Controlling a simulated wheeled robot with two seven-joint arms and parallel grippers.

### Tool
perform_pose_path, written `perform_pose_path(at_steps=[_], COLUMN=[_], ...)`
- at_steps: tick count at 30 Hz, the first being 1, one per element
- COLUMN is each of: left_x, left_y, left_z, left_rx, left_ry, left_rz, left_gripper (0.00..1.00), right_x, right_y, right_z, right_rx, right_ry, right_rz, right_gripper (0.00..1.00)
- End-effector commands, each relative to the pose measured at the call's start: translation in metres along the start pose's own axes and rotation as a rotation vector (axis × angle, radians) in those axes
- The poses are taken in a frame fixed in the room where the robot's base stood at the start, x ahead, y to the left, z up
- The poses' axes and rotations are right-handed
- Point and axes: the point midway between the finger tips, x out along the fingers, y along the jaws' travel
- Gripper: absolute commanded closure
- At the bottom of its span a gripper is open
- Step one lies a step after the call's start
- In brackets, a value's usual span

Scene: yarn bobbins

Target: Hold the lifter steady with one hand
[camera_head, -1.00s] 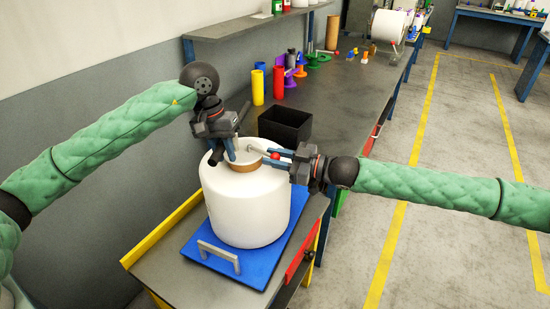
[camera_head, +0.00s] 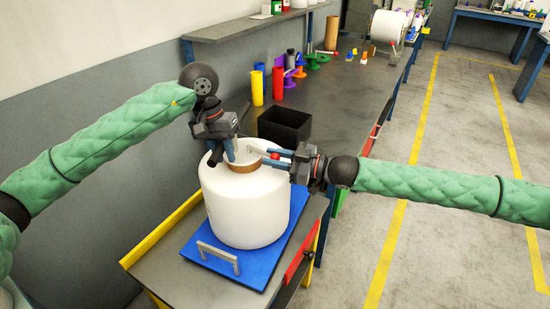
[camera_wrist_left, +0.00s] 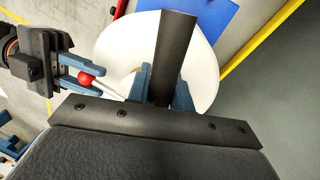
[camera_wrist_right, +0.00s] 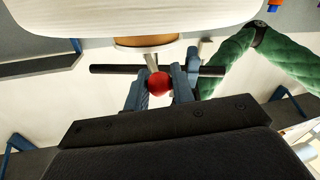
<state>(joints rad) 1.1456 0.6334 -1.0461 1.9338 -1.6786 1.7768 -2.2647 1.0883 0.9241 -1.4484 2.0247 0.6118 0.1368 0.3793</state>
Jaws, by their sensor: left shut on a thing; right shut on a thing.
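A large white yarn bobbin (camera_head: 245,210) stands upright on a blue board with a grey handle. Its brown core (camera_head: 243,167) shows at the top. The lifter is at the core; its dark bar (camera_wrist_left: 174,45) lies between the fingers of my left gripper (camera_head: 231,152), which is shut on it. The lifter's lever ends in a red ball (camera_wrist_right: 159,85). My right gripper (camera_wrist_right: 160,88) is shut on this ball end, just right of the core in the head view. The lifter's lower part is hidden inside the core.
The blue board (camera_head: 268,262) rests on a grey cart with a yellow side edge (camera_head: 165,228). A black bin (camera_head: 285,124) stands close behind the bobbin on the long bench. Yellow and red tubes (camera_head: 278,85) stand farther back. The floor on the right is clear.

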Motion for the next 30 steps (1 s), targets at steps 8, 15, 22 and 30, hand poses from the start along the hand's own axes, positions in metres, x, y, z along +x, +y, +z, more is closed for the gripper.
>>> perform_pose_path(at_steps=[8,15,22,30], left_x=[-0.0002,-0.0003,-0.0005,-0.0006], left_y=[-0.0023,-0.0024,-0.0025,-0.0026], left_z=[0.0007,0.0007,0.0007,0.0007], left_rx=[-0.001,-0.002,-0.002,-0.002], left_ry=[-0.002,-0.002,-0.002,-0.002], left_rz=[-0.003,-0.003,-0.003,-0.004], left_gripper=[1.0,1.0,1.0,1.0], right_x=[-0.0023,-0.0028,-0.0032,-0.0039], right_y=[0.0054,0.0065,0.0078,0.0092], right_z=[0.0021,0.0023,0.0025,0.0027], right_rx=[-0.002,-0.003,-0.003,-0.003], right_ry=[-0.005,-0.003,-0.002,0.001], right_rz=[0.0,-0.008,-0.016,-0.028], right_gripper=[1.0,1.0,1.0,1.0])
